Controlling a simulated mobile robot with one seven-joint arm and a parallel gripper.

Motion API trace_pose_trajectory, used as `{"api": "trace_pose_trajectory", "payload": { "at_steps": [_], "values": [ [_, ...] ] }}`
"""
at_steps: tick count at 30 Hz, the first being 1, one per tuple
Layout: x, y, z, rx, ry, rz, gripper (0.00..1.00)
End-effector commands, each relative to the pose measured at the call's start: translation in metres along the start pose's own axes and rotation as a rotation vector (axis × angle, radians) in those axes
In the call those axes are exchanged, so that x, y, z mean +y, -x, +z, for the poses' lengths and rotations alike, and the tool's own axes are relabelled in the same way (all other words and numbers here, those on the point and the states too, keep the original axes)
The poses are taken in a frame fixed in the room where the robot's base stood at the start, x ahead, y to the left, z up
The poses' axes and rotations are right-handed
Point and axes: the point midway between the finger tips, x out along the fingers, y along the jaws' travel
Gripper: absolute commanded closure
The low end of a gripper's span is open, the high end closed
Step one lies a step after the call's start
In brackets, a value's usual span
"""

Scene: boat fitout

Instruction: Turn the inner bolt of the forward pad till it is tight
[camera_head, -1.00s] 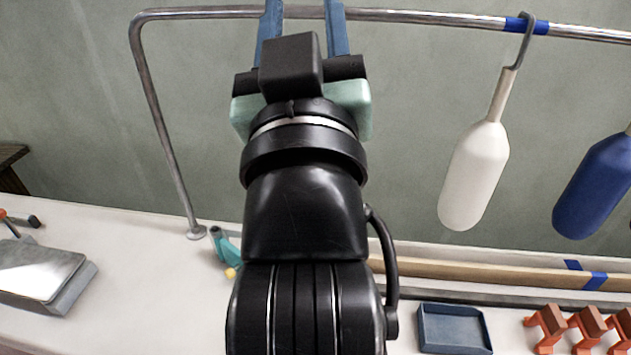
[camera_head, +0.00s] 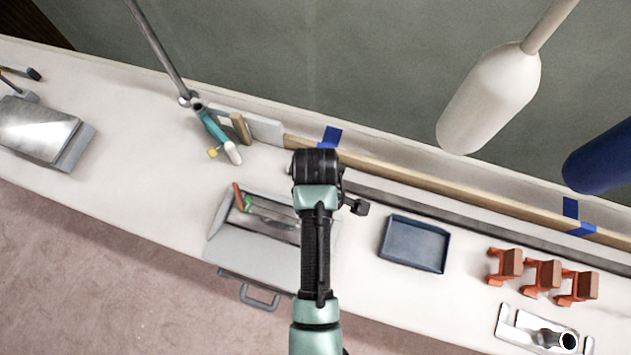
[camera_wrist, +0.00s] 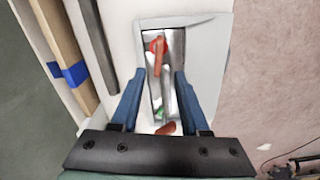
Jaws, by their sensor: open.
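I cannot make out the forward pad's inner bolt in either view. A round metal foot (camera_head: 190,98) of the rail post stands on the white deck at upper left, too small to show bolts. A teal tool-like piece with a white end (camera_head: 214,132) lies beside it; a yellow knob (camera_head: 213,153) is near it. In the wrist view my gripper (camera_wrist: 159,74) is open and empty, its blue fingers apart above an open tray (camera_wrist: 187,48). In the head view my arm hides the fingers.
The tray (camera_head: 245,251) holds tools with orange-red and green handles (camera_head: 240,199). A dark blue bin (camera_head: 414,244), several orange-brown clamps (camera_head: 543,276) and a metal fitting (camera_head: 525,326) lie right. White (camera_head: 490,100) and blue (camera_head: 600,157) fenders hang at upper right. Deck left of the tray is clear.

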Motion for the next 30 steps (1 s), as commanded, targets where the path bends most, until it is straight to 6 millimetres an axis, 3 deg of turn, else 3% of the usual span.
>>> {"api": "trace_pose_trajectory", "payload": {
  "at_steps": [6, 12, 26, 30],
  "values": [
    [0.000, -0.045, 0.000, -0.001, -0.002, -0.001, 0.55],
    [0.001, -0.070, -0.001, 0.001, -0.002, 0.002, 0.55],
    [0.001, -0.081, -0.001, 0.002, -0.002, 0.004, 0.55],
    [0.001, -0.081, -0.001, 0.002, -0.002, 0.004, 0.80]
  ]
}}
